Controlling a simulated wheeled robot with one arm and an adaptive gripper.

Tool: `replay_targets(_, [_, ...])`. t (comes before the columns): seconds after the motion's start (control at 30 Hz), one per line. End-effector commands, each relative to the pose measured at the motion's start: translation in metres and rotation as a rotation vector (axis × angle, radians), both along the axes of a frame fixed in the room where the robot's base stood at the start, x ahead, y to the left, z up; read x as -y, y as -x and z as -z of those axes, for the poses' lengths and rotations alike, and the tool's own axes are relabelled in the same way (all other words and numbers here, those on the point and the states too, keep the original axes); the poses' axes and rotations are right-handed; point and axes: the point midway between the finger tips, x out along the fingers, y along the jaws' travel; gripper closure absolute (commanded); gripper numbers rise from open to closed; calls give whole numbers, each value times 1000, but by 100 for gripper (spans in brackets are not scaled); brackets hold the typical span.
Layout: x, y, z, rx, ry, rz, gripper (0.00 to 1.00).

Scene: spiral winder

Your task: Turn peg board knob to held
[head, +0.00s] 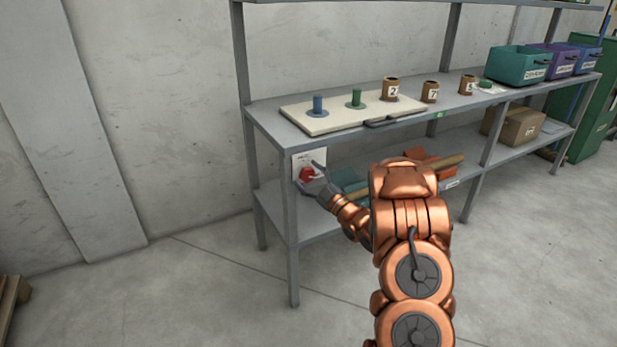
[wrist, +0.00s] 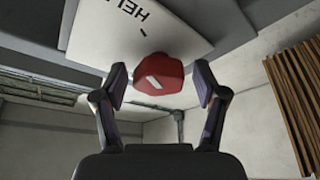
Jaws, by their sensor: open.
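A red knob (wrist: 159,74) with a white pointer mark sits on a white plate (wrist: 125,35) in the wrist view. Part of a printed word starting "HEL" shows on the plate, with a small dark mark near the knob. In the head view the red knob (head: 307,174) is on the white plate (head: 318,158) at the front left of the shelf. My gripper (wrist: 160,85) is open, with one finger on either side of the knob and a gap visible on both sides. In the head view my gripper (head: 314,178) partly covers the plate and knob.
The shelf's top (head: 262,112) holds a peg board (head: 330,122) with a blue peg (head: 318,104) and a green peg (head: 356,97). Brown cups (head: 430,92) stand to the right. The shelf leg (head: 291,240) is close to my gripper.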

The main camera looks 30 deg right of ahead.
Motion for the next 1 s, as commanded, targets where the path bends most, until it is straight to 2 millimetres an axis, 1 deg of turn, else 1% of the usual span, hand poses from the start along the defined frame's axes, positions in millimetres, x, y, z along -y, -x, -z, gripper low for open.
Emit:
replay_targets(0.17, [1, 1, 0, -1, 1, 1, 29])
replay_targets(0.27, [2, 7, 2, -1, 1, 2, 29])
replay_targets(0.37, [5, 18, 5, -1, 1, 4, 29])
replay_targets(0.8, [17, 84, 26, -3, 1, 3, 29])
replay_targets(1.0, [20, 105, 32, 0, -2, 2, 29])
